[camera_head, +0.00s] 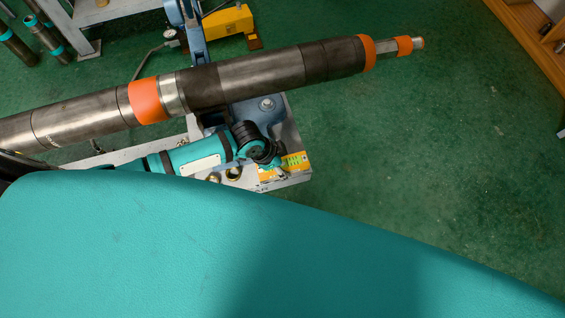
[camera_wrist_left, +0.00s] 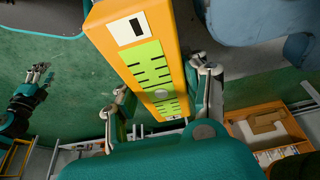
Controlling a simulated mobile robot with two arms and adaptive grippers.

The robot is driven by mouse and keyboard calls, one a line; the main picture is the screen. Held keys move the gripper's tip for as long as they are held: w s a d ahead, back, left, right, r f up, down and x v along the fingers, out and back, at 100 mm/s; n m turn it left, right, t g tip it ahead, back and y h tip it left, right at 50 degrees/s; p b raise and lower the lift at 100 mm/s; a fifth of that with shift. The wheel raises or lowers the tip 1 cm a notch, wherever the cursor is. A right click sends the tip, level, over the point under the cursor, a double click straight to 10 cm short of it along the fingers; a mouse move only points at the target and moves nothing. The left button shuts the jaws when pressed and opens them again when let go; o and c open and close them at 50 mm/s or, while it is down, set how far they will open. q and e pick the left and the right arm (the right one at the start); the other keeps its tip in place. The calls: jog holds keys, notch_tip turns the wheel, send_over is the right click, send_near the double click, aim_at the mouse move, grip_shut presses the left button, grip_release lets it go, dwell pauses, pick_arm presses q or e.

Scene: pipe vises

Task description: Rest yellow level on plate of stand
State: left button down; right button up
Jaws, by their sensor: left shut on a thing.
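The yellow level (camera_head: 297,160) shows in the head view as a short piece with a green label, over the right end of the stand's pale grey plate (camera_head: 292,181). I cannot tell whether it touches the plate. My left gripper (camera_head: 272,158) is shut on the level. In the left wrist view the level (camera_wrist_left: 136,43) runs between the two fingers of the left gripper (camera_wrist_left: 160,95), its label facing the camera. A small dark and teal gripper, seemingly my right (camera_wrist_left: 38,73), shows at the left of the wrist view; its opening is too small to judge.
A long steel pipe (camera_head: 260,77) with orange bands lies in the blue vise (camera_head: 267,105), just above my left gripper. A wooden shelf (camera_head: 538,38) is at the upper right. A yellow block (camera_head: 230,22) is at the top. Green floor lies clear to the right.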

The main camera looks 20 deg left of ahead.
pick_arm(q)
jog(key=shift+f, duration=0.1)
jog(key=c, duration=0.7)
grip_release()
jog(key=shift+o, duration=0.6)
jog(key=shift+a, duration=0.1)
jog(key=shift+r+p, duration=3.5)
jog(key=shift+p, duration=0.3)
